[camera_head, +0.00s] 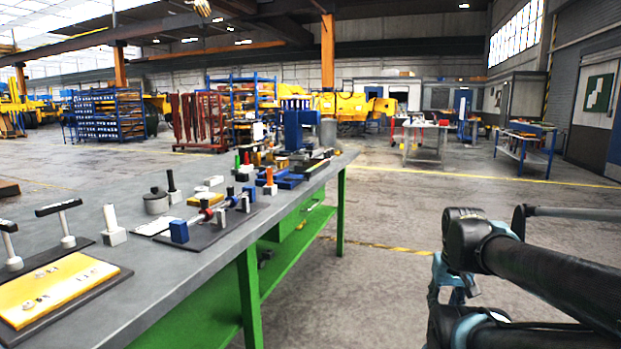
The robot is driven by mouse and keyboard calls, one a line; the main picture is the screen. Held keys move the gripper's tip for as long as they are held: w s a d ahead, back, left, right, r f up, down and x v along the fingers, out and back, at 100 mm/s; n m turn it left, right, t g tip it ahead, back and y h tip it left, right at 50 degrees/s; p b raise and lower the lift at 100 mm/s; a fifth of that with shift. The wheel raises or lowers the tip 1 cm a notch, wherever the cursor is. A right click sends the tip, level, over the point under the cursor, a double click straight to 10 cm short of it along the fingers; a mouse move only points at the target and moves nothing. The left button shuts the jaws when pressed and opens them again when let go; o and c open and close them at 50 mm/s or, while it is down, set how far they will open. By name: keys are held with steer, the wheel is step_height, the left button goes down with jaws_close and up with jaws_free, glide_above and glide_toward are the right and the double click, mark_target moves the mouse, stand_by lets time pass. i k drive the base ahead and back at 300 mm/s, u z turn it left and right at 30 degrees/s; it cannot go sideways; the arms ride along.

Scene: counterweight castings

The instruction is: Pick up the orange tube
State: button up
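An orange upright piece (270,176), which looks like the orange tube, stands on the grey workbench (225,245) right of its middle, towards the far end. A smaller orange-red upright piece (246,159) stands a little farther back among other parts, too small to make out clearly. My arm's dark links show at the lower right, beyond the bench's right edge and well apart from both pieces. I cannot make out my gripper's fingers in this view.
Nearer on the bench are a blue-ended roller part (180,231), a grey pot (156,202), a white-topped upright piece (112,224) and a yellow plate (58,287). A blue machine (298,130) stands at the far end. The floor (385,270) right of the bench is clear.

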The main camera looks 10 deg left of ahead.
mark_target(269, 175)
steer(key=z, duration=0.15)
steer(key=k, duration=0.95)
steer(key=u, duration=1.1)
steer(key=i, duration=0.85)
steer(key=z, duration=0.05)
